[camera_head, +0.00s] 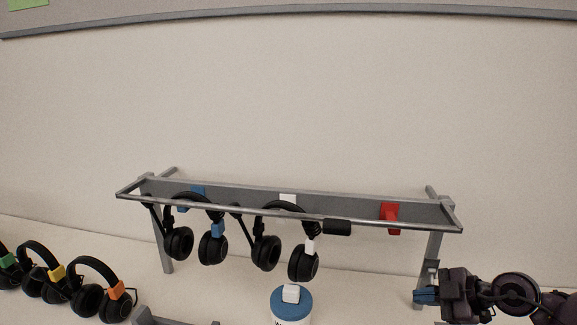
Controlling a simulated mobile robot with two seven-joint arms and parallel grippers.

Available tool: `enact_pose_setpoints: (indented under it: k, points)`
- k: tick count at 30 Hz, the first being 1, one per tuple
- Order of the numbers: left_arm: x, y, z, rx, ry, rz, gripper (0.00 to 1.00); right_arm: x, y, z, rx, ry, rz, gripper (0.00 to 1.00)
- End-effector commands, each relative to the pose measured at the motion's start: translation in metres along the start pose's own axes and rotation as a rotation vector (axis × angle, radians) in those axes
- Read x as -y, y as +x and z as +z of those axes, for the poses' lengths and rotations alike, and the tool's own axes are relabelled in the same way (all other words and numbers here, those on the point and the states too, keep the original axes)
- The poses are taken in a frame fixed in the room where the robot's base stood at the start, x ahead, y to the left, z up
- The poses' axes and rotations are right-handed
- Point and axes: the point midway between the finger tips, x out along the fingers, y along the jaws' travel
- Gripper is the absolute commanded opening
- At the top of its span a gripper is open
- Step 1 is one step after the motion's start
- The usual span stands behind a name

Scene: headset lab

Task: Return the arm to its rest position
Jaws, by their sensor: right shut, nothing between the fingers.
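My right gripper (426,295) shows at the lower right, with its arm coming in from the right edge. Its blue fingertips are together and hold nothing. It is in front of or beside the right leg of the metal rack (360,224); I cannot tell if they touch. My left gripper is not in view.
Two black headsets hang from the rack, one with a blue tag (218,229) and one with a white tag (309,247). A red hook (391,215) is bare. Several headsets, one orange-tagged (117,290), stand at lower left. A blue-topped container (291,308) stands in front.

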Motion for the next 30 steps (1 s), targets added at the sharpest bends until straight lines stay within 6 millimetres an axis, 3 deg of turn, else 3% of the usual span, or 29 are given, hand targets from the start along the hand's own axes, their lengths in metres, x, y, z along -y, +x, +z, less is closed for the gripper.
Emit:
enact_pose_setpoints:
  k: [3, 6, 11, 16, 20, 26, 30]
  points:
    - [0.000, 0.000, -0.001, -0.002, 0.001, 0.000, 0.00, 0.011, 0.012, -0.037, -0.199, 0.032, 0.169, 0.00]
    - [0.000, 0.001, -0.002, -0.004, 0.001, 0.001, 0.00, 0.011, 0.011, -0.059, -0.308, 0.078, 0.339, 0.00]
    - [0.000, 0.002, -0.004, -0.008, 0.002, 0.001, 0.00, 0.010, -0.003, -0.070, -0.366, 0.200, 0.630, 0.00]
    - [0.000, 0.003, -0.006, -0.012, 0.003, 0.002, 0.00, 0.018, -0.025, -0.054, -0.276, 0.383, 0.904, 0.00]
    - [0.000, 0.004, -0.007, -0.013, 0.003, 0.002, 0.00, 0.037, -0.040, -0.030, -0.115, 0.548, 1.049, 0.00]
    - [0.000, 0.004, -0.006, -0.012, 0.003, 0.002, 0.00, 0.096, -0.057, 0.011, 0.230, 0.818, 1.110, 0.00]
    - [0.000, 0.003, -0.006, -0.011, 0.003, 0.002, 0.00, 0.153, -0.063, 0.027, 0.484, 0.996, 1.018, 0.00]
